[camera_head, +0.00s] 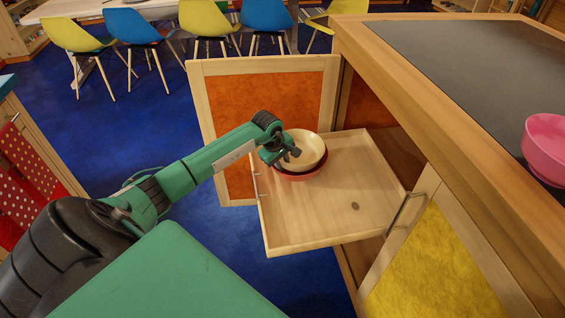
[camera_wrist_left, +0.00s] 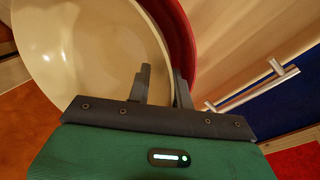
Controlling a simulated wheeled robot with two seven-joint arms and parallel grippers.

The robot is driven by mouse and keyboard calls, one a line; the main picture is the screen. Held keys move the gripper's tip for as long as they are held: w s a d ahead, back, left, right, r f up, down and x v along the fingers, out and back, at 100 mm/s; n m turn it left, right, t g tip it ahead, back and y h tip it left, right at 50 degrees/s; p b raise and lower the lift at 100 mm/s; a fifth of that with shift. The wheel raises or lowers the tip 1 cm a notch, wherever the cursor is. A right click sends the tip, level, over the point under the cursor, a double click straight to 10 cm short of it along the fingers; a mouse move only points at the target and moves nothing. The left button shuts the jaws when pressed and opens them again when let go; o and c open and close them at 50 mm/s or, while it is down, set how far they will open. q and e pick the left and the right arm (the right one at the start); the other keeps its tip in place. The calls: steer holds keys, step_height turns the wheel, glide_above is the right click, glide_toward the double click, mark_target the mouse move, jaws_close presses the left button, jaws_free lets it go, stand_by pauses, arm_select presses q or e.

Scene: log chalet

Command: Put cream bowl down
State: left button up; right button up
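The cream bowl (camera_head: 309,146) is above a red bowl (camera_head: 300,175) at the back left of a pulled-out wooden drawer (camera_head: 345,205). It sits in or just over the red bowl; I cannot tell if they touch. My left gripper (camera_head: 287,154) is at the cream bowl's near left rim. In the left wrist view the cream bowl (camera_wrist_left: 85,55) fills the upper left, and its rim passes between the close-set fingers (camera_wrist_left: 163,88). The red bowl (camera_wrist_left: 182,40) shows just beyond it. My left gripper is shut on the cream bowl's rim. My right gripper is not in view.
An open orange-panelled cabinet door (camera_head: 265,105) stands behind the drawer. A yellow-panelled door (camera_head: 435,265) is at right. A pink bowl (camera_head: 546,150) stands on the dark countertop (camera_head: 470,60). The drawer's front and right floor is bare.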

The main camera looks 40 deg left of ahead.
arm_select(q)
steer(key=shift+s+d+f, duration=0.1)
steer(key=shift+f, duration=0.1)
